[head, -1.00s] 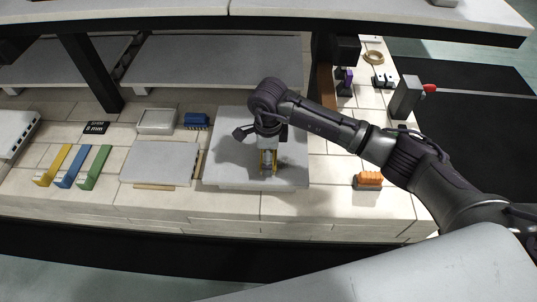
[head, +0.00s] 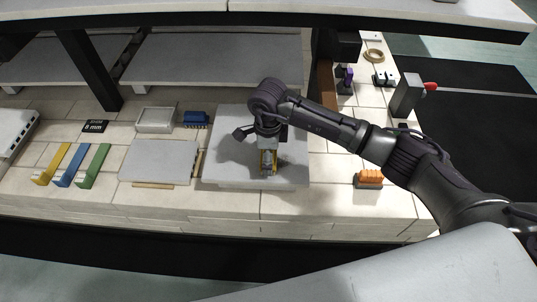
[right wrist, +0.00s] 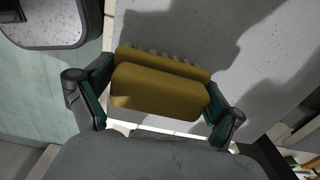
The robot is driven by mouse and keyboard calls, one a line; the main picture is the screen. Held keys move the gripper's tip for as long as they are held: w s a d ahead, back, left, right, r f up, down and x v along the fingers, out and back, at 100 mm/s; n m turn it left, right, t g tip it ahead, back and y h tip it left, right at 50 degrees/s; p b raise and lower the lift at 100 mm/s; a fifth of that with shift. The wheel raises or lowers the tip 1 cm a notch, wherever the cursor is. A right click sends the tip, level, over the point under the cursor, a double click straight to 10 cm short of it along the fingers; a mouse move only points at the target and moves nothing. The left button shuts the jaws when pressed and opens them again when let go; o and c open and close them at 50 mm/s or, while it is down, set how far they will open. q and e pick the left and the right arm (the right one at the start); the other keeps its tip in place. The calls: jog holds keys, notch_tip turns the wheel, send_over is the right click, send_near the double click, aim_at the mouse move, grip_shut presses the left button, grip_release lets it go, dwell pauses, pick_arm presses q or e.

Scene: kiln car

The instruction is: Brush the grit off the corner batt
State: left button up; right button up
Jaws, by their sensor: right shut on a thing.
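The corner batt (head: 228,172) is a grey square slab lying at the front of the kiln car deck. My right gripper (head: 268,160) points down over the batt's front half. It is shut on a yellow brush (head: 268,170), near the front edge. In the right wrist view the yellow brush (right wrist: 160,92) sits between both fingers, with pale bristle tufts along its far side. The batt (right wrist: 225,45) lies beneath it. I cannot tell whether the bristles touch the batt. I cannot make out grit. My left gripper is not in view.
A smaller grey slab (head: 158,160) lies left of the batt, and an orange brush (head: 369,178) right of it. A blue brush (head: 196,119) and grey tray (head: 156,120) stand behind. A dark post (head: 92,72) and upper shelves bound the back.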

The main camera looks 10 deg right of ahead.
aim_at(301, 166)
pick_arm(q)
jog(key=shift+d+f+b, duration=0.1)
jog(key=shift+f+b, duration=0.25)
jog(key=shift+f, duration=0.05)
pick_arm(e)
jog(key=shift+f, duration=0.4)
jog(key=shift+d, duration=0.15)
jog(key=shift+s+d+p, duration=0.15)
jog(key=shift+s+d, duration=0.05)
jog(key=shift+d, duration=0.5)
jog(key=shift+s+d+p, duration=0.1)
jog(key=shift+s+d, duration=0.1)
jog(key=shift+d, duration=0.45)
jog(key=shift+s+d+p, duration=0.15)
jog(key=shift+s+d, duration=0.05)
jog(key=shift+d, duration=0.5)
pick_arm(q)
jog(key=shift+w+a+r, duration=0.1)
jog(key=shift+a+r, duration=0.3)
pick_arm(e)
jog(key=shift+s+d, duration=0.25)
jog(key=shift+d, duration=0.5)
jog(key=shift+s+d, duration=0.2)
jog(key=shift+d, duration=0.5)
jog(key=shift+s+d, duration=0.25)
jog(key=shift+d, duration=0.5)
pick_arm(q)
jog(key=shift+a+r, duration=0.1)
